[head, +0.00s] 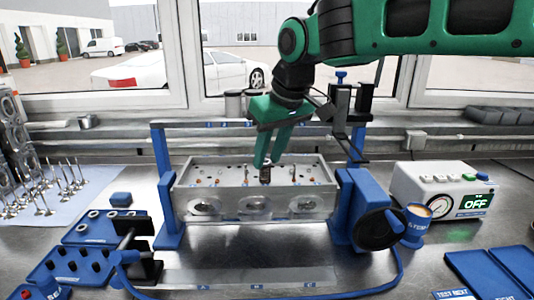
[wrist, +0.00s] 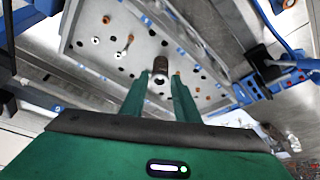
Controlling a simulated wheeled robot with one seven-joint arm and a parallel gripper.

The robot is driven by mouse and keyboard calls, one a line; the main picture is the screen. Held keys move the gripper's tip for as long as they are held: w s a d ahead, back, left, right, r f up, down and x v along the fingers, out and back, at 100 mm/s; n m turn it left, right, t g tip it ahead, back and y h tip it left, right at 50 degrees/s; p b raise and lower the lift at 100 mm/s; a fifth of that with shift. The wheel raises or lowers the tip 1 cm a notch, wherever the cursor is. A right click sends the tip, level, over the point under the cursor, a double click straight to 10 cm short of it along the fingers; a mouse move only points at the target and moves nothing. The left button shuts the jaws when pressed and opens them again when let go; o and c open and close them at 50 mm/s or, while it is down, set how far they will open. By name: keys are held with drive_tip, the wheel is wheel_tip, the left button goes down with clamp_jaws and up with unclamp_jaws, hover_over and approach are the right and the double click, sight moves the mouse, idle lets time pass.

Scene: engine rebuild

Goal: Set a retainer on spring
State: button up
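The grey cylinder head (head: 222,215) sits in a blue stand in the middle of the bench, with several small copper-coloured and dark parts on its top face. My gripper (head: 266,164) points down over the middle of that face. In the wrist view, my gripper (wrist: 161,80) has its two green fingers on either side of a dark, upright, spring-like cylinder (wrist: 160,64). A greyish ring shows at the cylinder's near end; I cannot tell whether it is a retainer. Any contact between fingers and cylinder is too small to make out.
A blue tray (head: 52,262) with dark round parts lies at the front left, with valves on a pale mat (head: 97,175) behind. A blue-and-black clamp (head: 375,225) flanks the head. A gauge box (head: 415,188) stands right. A bar (head: 215,124) crosses behind the gripper.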

drive_tip(key=shift+o, duration=1.3)
